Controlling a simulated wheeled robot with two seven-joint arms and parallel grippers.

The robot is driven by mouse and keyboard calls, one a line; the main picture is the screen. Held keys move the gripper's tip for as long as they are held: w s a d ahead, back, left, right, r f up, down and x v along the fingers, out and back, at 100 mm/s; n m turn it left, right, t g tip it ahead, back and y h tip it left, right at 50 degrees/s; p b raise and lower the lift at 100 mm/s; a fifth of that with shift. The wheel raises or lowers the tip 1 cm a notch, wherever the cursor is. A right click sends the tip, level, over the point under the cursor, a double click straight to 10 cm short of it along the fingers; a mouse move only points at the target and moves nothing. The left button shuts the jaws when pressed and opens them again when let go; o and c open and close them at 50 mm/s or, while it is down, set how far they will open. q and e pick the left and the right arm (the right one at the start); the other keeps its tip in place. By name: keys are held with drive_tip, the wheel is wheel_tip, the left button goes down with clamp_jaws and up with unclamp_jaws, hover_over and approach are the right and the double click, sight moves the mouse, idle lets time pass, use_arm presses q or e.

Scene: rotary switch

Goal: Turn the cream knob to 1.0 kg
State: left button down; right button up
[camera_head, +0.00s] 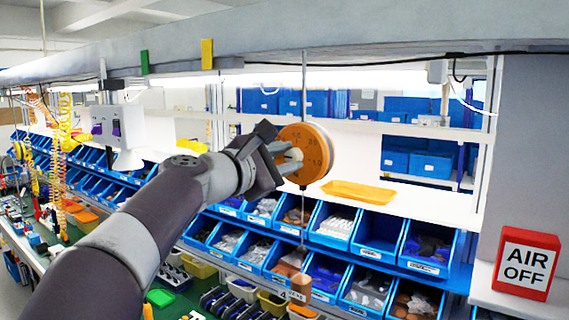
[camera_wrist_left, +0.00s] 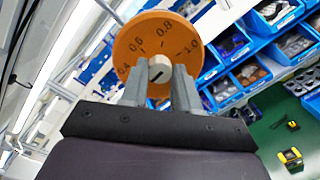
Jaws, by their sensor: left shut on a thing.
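The cream knob (camera_wrist_left: 160,66) sits at the centre of a round orange dial (camera_wrist_left: 185,32). In the wrist view the dial reads 0.4, 0.6, 0.8 and 1.0, with 1.0 at the right. A dark line shows on the knob face, slanting between lower left and upper right; I cannot tell which end is the pointer. In the head view the dial (camera_head: 318,150) hangs on a thin rod, and the knob is mostly hidden by the fingers. My left gripper (camera_head: 289,157) is shut on the knob, one finger on each side. My right gripper is out of view.
Rows of blue bins (camera_head: 378,238) with small parts stand below and behind the dial. An orange tray (camera_head: 358,191) lies on the shelf behind. A red-framed AIR OFF sign (camera_head: 526,263) stands at the right. A small brown block (camera_head: 300,288) hangs below the dial.

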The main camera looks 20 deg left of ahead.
use_arm(q)
drive_tip(key=m+b, duration=0.1)
drive_tip(key=m, duration=0.1)
drive_tip(key=m+b, duration=0.2)
drive_tip(key=shift+f+y, duration=0.3)
drive_tip(key=shift+f, duration=0.05)
drive_tip(key=m+b, duration=0.2)
drive_tip(key=m, duration=0.2)
drive_tip(key=shift+m, duration=0.4)
drive_tip(key=m+b, duration=0.2)
drive_tip(key=m, duration=0.2)
drive_tip(key=shift+d+y, duration=0.1)
drive_tip(key=shift+y, duration=0.2)
drive_tip(key=m+b, duration=0.1)
drive_tip(key=m, duration=0.3)
drive_tip(key=m+b, duration=0.2)
drive_tip(key=m, duration=0.5)
drive_tip(key=m+y+b, duration=0.1)
drive_tip(key=m+b, duration=0.1)
drive_tip(key=m, duration=0.6)
drive_tip(key=shift+t, duration=0.4)
drive_tip(key=m+b, duration=0.1)
drive_tip(key=m, duration=0.4)
